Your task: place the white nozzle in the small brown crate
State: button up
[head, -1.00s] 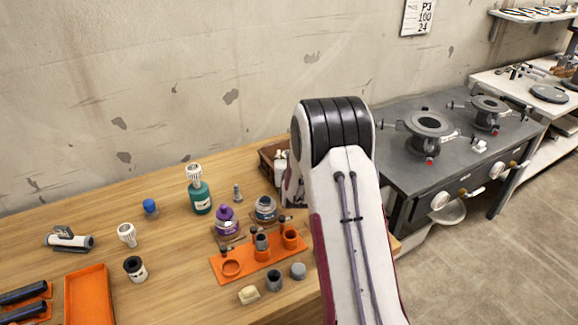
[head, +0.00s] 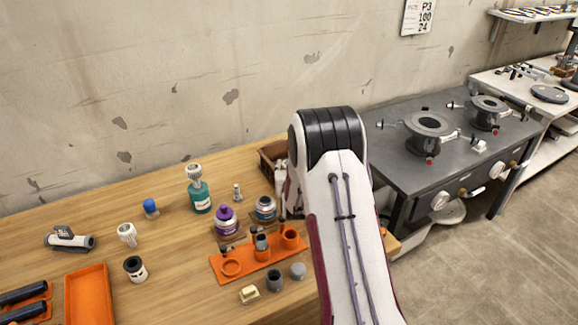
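The small brown crate (head: 268,155) stands at the back of the wooden table, partly hidden behind my arm. A white nozzle-like piece (head: 127,234) stands on the table at the left. A similar whitish ribbed piece (head: 194,172) sits on top of a green bottle (head: 201,199). I cannot tell which of them is the task's white nozzle. My gripper is hidden behind my own arm, so its fingers and anything in them do not show. A pale shape in front of the crate is too small to identify.
An orange holder (head: 232,268) with grey cylinders, a purple-capped bottle (head: 225,219) and a dark jar (head: 265,208) stand left of my arm. An orange tray (head: 89,296) lies at front left. A grey stove-like bench (head: 455,150) stands right of the table.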

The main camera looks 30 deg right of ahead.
jog(key=shift+f, duration=0.55)
dwell(0.4)
jog(key=o, duration=1)
jog(key=shift+r, duration=0.15)
jog(key=shift+r, duration=0.4)
jog(key=shift+s+a+r, duration=0.15)
jog(key=shift+s, duration=0.05)
jog(key=shift+v, duration=5.75)
jog(key=shift+r, duration=0.1)
